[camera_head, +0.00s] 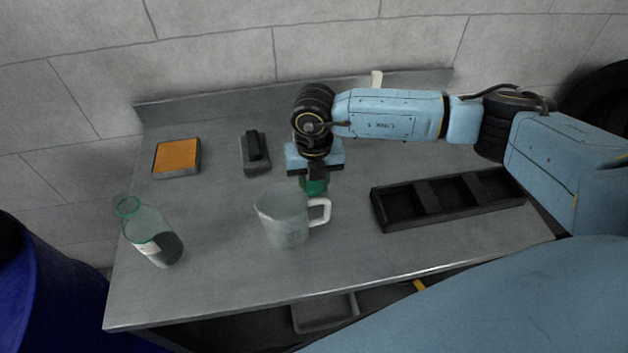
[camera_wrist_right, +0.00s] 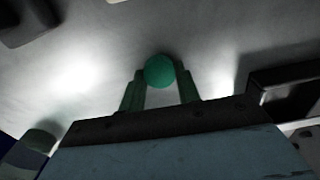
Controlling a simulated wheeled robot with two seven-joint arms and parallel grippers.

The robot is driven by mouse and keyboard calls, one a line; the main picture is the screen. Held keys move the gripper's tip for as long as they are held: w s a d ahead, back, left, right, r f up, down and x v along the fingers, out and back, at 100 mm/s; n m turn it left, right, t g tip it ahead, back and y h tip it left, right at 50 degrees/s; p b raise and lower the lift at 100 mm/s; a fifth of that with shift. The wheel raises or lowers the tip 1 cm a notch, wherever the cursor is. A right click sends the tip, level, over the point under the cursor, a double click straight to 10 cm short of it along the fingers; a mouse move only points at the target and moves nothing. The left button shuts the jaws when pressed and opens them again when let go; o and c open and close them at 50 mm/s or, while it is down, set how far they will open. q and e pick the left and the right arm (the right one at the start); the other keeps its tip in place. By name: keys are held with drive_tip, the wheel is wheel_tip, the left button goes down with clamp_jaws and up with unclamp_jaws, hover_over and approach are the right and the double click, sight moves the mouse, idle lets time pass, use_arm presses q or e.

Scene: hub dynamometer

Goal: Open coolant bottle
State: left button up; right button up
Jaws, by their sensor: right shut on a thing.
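The coolant bottle (camera_head: 150,234) stands at the left of the bench, clear with a green-rimmed neck, a pale label and dark liquid low inside. Its neck looks open, with no cap on it. My right gripper (camera_head: 316,173) points down over the middle of the bench, well to the right of the bottle, shut on a green cap (camera_head: 314,187). In the right wrist view the round green cap (camera_wrist_right: 160,71) sits between the fingertips of the right gripper (camera_wrist_right: 160,78). Whether the cap touches the bench is unclear. My left gripper is out of view.
A clear jug (camera_head: 283,218) with a white handle stands just in front of the right gripper. A black three-compartment tray (camera_head: 447,210) lies to the right. An orange-topped pad (camera_head: 177,157) and a dark brush-like block (camera_head: 255,155) lie behind. The bench front between bottle and jug is clear.

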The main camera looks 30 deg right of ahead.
sight(314, 186)
drive_tip(key=shift+f, duration=0.2)
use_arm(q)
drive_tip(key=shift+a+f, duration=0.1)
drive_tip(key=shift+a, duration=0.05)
use_arm(e)
drive_tip(key=o, duration=1.1)
drive_tip(key=shift+c, duration=0.2)
drive_tip(key=shift+r, duration=0.1)
drive_tip(key=shift+r, duration=0.1)
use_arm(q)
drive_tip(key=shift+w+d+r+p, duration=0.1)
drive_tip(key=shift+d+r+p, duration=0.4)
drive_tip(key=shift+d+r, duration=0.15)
use_arm(e)
wheel_tip(314, 186, up, 12)
drive_tip(key=shift+s, duration=0.1)
